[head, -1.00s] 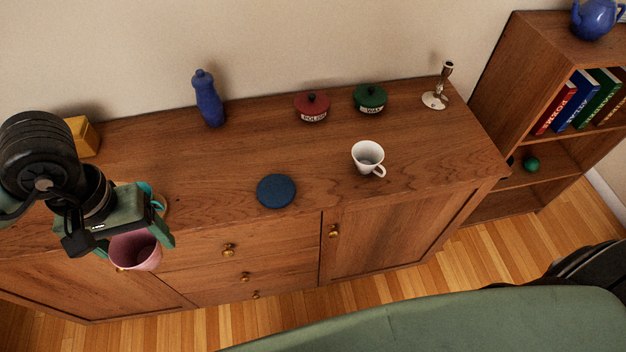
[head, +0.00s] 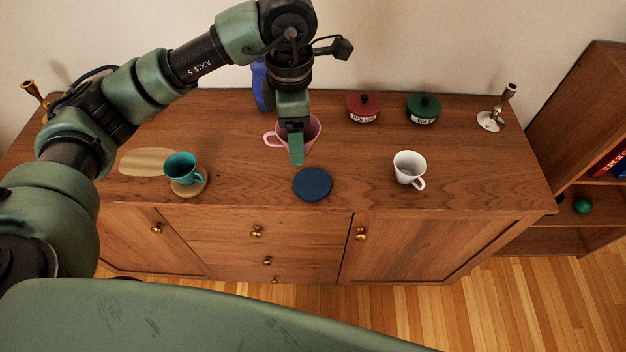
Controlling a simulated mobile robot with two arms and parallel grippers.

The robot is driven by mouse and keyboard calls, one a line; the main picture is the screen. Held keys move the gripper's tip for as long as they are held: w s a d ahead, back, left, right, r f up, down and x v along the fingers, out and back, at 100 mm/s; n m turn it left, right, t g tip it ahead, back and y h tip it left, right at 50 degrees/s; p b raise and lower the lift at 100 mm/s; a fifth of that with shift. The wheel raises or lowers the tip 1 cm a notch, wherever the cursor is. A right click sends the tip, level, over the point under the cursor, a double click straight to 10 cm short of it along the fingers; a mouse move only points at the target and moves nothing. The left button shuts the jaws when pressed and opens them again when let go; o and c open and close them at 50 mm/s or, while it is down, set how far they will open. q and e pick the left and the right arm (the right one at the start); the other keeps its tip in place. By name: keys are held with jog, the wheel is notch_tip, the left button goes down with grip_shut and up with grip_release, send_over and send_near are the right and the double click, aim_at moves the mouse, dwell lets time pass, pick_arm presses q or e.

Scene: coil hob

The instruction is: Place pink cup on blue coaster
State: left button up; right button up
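The pink cup (head: 312,130) is in the head view, its handle pointing left. My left gripper (head: 296,147) comes down over it from above and is shut on it, with one green finger in front of the cup. The gripper hides the middle of the cup. The blue coaster (head: 313,184) is a dark round disc lying bare on the cabinet top, just nearer to me than the cup. The cup appears to be held above the wood, but its height is hard to tell. My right gripper is out of view.
A teal cup (head: 181,168) stands on a tan coaster (head: 190,187) at left. A white cup (head: 409,168) stands right of the blue coaster. A blue bottle (head: 262,88), red pot (head: 364,108), green pot (head: 423,109) and candlestick (head: 495,112) line the back.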

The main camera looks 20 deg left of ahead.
pick_arm(q)
jog(key=w+n, duration=0.1)
jog(key=n, duration=0.1)
jog(key=r+n, duration=0.1)
jog(key=n, duration=0.2)
jog(key=w+d+n, duration=0.1)
jog(key=n, duration=0.2)
jog(key=shift+w+r, duration=0.3)
jog(key=shift+w, duration=0.05)
jog(key=w+n, duration=0.1)
jog(key=n, duration=0.4)
jog(key=n+p, duration=0.1)
jog(key=n, duration=0.1)
send_over(312, 184)
notch_tip(312, 184, down, 14)
jog(key=shift+r, duration=0.1)
notch_tip(312, 184, down, 5)
jog(key=shift+r+p, duration=0.1)
jog(key=shift+p, duration=0.5)
jog(key=shift+f, duration=0.2)
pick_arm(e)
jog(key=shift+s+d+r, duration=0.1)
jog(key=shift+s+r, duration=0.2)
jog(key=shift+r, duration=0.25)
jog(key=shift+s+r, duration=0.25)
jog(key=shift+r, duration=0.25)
